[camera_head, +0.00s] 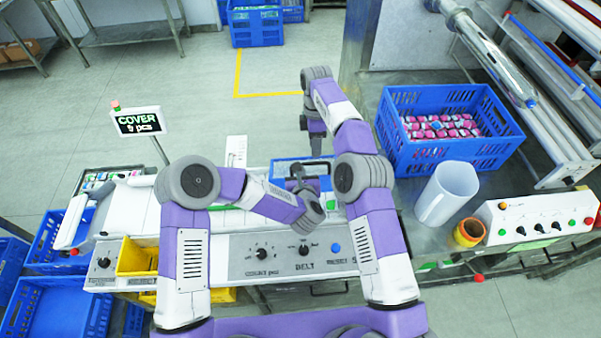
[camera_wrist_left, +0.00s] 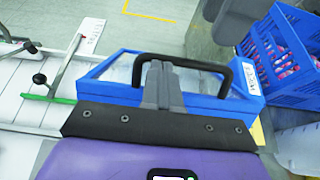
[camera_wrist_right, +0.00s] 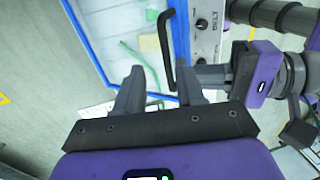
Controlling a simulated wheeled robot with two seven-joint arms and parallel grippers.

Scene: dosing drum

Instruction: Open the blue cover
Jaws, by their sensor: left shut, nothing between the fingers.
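The blue cover (camera_head: 280,165) is a blue-framed clear lid on the machine, largely behind my arms in the head view. In the left wrist view the cover (camera_wrist_left: 222,107) lies flat and looks closed, with a black bar handle (camera_wrist_left: 228,76). My left gripper (camera_wrist_left: 157,68) is shut and empty, its fingertips overlapping the handle's bar; contact cannot be told. In the right wrist view the handle (camera_wrist_right: 164,45) and the cover's blue frame (camera_wrist_right: 90,40) show beyond my right gripper (camera_wrist_right: 160,76). It is open and empty, with the handle's end near its right finger.
A sign (camera_head: 138,122) reads "COVER 9 pcs". A blue crate (camera_head: 450,152) of pink-and-white items, a clear cylinder (camera_head: 447,193) and an orange-yellow ring (camera_head: 469,232) stand at right. A yellow bin (camera_head: 137,257) sits at left. Control knobs line the machine's front panel (camera_head: 285,250).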

